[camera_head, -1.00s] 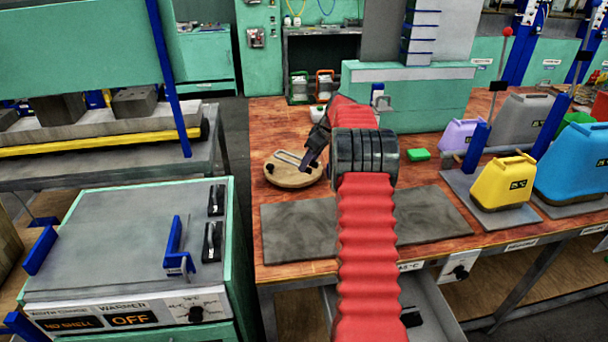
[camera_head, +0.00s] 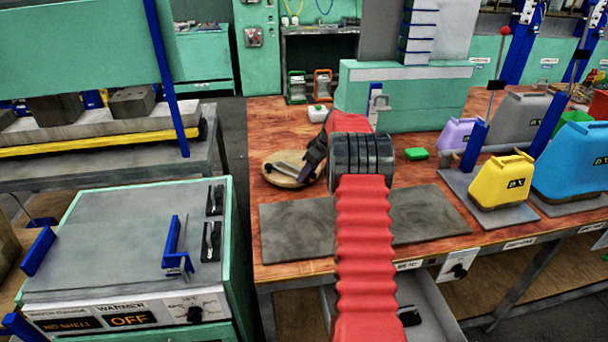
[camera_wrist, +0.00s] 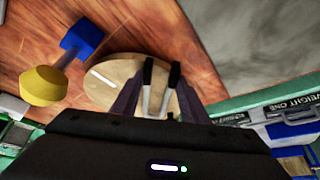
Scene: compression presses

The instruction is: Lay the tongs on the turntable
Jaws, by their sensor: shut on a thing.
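The turntable (camera_head: 281,180) is a round wooden disc lying on the red-brown bench, left of the gripper in the head view. In the wrist view the turntable (camera_wrist: 97,98) lies below my gripper, with a pale strip on its top. My gripper (camera_wrist: 158,98) is shut on the tongs (camera_wrist: 147,75), whose two black-ended silver arms reach out over the disc. In the head view my gripper (camera_head: 311,168) is at the disc's right side, low over it, and the tongs (camera_head: 288,167) show above its top. Whether they touch the disc cannot be told.
Grey plates (camera_head: 300,228) lie in front of the disc. A mint press housing (camera_head: 435,100) stands behind, with a white container (camera_head: 317,114) at its left. A green block (camera_head: 416,154) and a yellow jug (camera_head: 502,182) are to the right. The warmer (camera_head: 110,255) stands at left.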

